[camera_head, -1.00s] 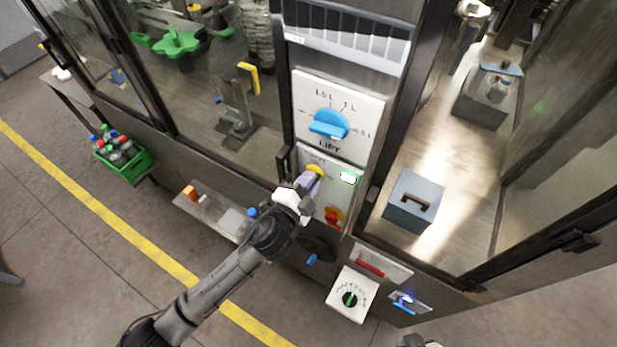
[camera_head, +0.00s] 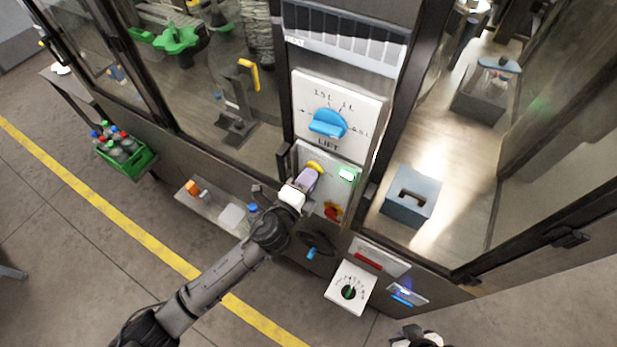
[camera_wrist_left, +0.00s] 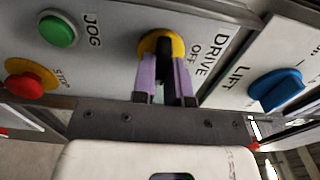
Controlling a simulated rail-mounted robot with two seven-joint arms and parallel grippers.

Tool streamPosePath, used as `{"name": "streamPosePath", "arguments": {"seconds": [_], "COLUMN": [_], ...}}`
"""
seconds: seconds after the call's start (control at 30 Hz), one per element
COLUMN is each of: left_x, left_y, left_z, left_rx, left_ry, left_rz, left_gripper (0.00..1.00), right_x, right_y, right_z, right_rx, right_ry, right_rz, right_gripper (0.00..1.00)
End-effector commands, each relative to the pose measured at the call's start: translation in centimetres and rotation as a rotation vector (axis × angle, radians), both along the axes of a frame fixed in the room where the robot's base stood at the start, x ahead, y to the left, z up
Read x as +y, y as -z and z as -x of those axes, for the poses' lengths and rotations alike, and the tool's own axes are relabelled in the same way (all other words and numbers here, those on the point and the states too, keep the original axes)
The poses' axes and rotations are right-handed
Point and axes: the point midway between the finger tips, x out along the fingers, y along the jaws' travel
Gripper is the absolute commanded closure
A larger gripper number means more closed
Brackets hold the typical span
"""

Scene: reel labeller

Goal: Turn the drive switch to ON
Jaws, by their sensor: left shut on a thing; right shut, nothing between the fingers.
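The drive switch (camera_head: 316,166) has a yellow collar and sits on the light control panel. In the left wrist view the drive switch (camera_wrist_left: 149,43) shows a dark handle, with the words DRIVE and OFF beside it. My left gripper (camera_head: 310,174) is at the switch. In the left wrist view, the left gripper's (camera_wrist_left: 165,72) purple fingers are shut on the dark handle, one on each side. The handle's exact angle is mostly hidden by the fingers. My right gripper (camera_head: 420,338) is shut and empty, only partly visible at the bottom edge, away from the panel.
The green JOG button (camera_wrist_left: 58,29) and red STOP button (camera_wrist_left: 28,82) sit beside the switch. The blue LIFT dial (camera_head: 327,123) is above it. A black-and-green dial (camera_head: 348,292) and a handwheel (camera_head: 318,243) are lower. A bottle crate (camera_head: 128,158) stands left.

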Motion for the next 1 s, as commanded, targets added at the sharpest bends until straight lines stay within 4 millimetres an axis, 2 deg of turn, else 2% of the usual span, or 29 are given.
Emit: {"name": "streamPosePath", "arguments": {"seconds": [0.37,0.4,0.63,0.87,1.0], "left_x": [-0.02,-0.01,0.00,0.03,0.45], "left_y": [-0.01,-0.01,0.00,0.02,0.12], "left_z": [0.01,0.01,0.00,0.04,0.72], "left_rx": [-0.004,-0.005,-0.003,-0.003,-0.003], "left_ry": [0.001,0.001,0.000,0.000,0.000], "left_rz": [-0.006,-0.006,-0.005,-0.004,-0.004], "left_gripper": [1.00,0.82,0.61,0.61,0.61], "right_x": [0.06,0.06,-0.06,-0.25,-0.24], "right_y": [0.00,0.00,0.01,0.04,0.21], "right_z": [0.01,0.01,0.02,0.03,0.03], "right_rx": [0.000,0.000,0.001,0.001,0.001], "right_ry": [0.001,0.001,-0.002,-0.006,-0.006], "right_rz": [-0.002,-0.002,0.002,0.008,0.008], "right_gripper": [1.00,1.00,1.00,1.00,1.00]}}
